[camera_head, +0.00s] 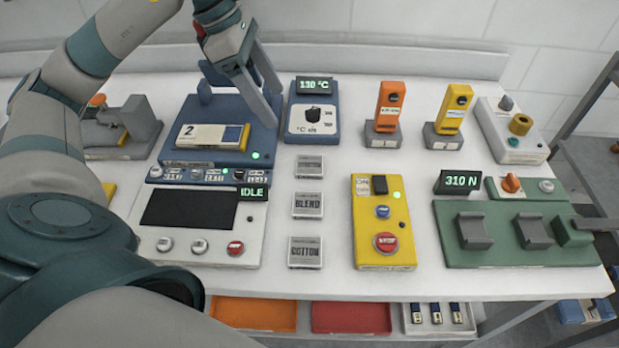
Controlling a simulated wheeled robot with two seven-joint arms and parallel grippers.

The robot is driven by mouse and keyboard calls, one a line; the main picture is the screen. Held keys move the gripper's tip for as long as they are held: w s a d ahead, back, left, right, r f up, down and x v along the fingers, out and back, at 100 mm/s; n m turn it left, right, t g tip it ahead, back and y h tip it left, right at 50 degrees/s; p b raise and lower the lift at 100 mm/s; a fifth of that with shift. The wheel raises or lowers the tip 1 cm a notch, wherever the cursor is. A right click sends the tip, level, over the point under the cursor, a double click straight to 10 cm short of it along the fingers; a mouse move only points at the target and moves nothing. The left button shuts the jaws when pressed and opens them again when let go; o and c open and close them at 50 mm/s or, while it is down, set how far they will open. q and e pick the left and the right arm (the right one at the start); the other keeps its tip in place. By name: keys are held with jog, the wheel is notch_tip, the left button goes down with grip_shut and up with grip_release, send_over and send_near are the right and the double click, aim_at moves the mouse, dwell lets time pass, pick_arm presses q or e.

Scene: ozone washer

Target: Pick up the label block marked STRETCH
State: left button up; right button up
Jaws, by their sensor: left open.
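Three grey label blocks stand in a column on the white bench. The rear block (310,166) has lettering too blurred to read surely, and may be the STRETCH one. The middle block (307,205) reads BLEND and the front block (305,252) reads COTTON. My left gripper (277,111) is open, its fingers pointing down above the back right of the blue device. It is up and to the left of the rear block, apart from it, with nothing seen between its fingers.
Around the blocks stand the blue device (172,158), the IDLE panel (148,243), the 130 °C unit (311,142), a yellow button box (367,232) and the green 310 N fixture (460,258). Clear bench strips flank the block column. Orange and red trays (350,318) lie below.

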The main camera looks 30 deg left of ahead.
pick_arm(q)
jog(key=shift+f, duration=0.3)
pick_arm(e)
jog(key=shift+w+a+f, duration=0.1)
jog(key=shift+w+a, duration=0.05)
jog(key=shift+w, duration=0.15)
jog(key=shift+s, duration=0.1)
pick_arm(q)
jog(key=p, duration=0.3)
send_over(298, 164)
notch_tip(298, 164, down, 11)
jog(key=shift+f, duration=0.15)
pick_arm(e)
jog(key=s+d+f+g, duration=0.2)
jog(key=s+d, duration=0.2)
jog(key=s, duration=0.5)
jog(key=shift+s+f+g+h, duration=0.3)
jog(key=shift+s+h, duration=0.05)
jog(key=shift+h, duration=0.05)
jog(key=shift+r, duration=0.1)
